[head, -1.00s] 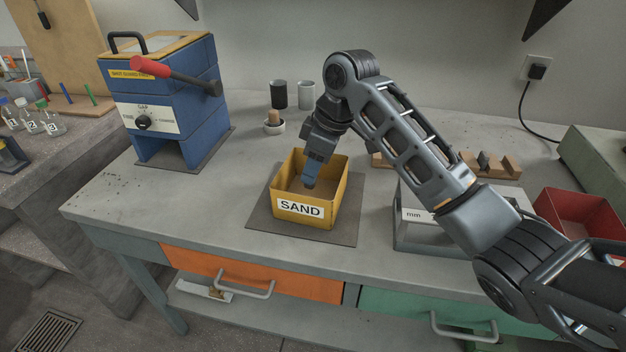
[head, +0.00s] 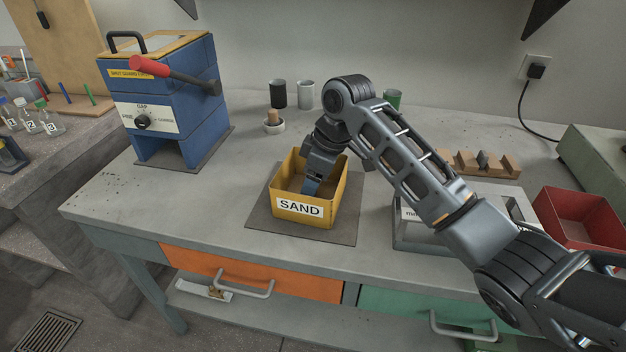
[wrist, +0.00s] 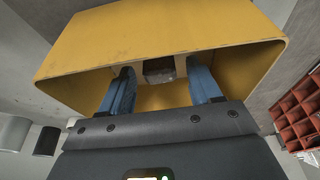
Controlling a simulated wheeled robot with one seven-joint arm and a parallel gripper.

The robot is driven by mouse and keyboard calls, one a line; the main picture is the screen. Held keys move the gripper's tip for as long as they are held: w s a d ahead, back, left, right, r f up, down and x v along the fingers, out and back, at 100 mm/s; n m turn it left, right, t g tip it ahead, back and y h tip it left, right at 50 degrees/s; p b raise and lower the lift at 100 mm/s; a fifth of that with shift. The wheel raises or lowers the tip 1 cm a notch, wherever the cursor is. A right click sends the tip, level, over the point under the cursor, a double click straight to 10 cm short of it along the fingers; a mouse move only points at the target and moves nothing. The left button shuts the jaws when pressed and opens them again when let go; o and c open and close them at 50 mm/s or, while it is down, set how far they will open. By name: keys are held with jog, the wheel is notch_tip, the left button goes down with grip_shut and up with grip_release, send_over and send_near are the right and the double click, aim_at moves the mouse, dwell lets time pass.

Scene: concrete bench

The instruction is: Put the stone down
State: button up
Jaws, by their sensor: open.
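The yellow box labelled SAND (head: 303,209) stands on a dark mat on the bench. My gripper (head: 310,189) reaches down into it, with its fingertips partly hidden by the box walls. In the wrist view, the two blue fingers of my gripper (wrist: 160,86) are apart inside the yellow box (wrist: 150,42). A grey stone (wrist: 159,70) shows between and beyond the fingertips, with a gap to each finger. The stone is hidden in the head view. I cannot tell exactly how it rests on the box floor.
A blue machine (head: 168,98) with a red-gripped lever stands left. A red bin (head: 578,218) is at right. Bench left of the mat is clear.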

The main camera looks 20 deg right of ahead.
jog(key=v, duration=1.2)
jog(key=shift+r, duration=0.1)
dwell(1.2)
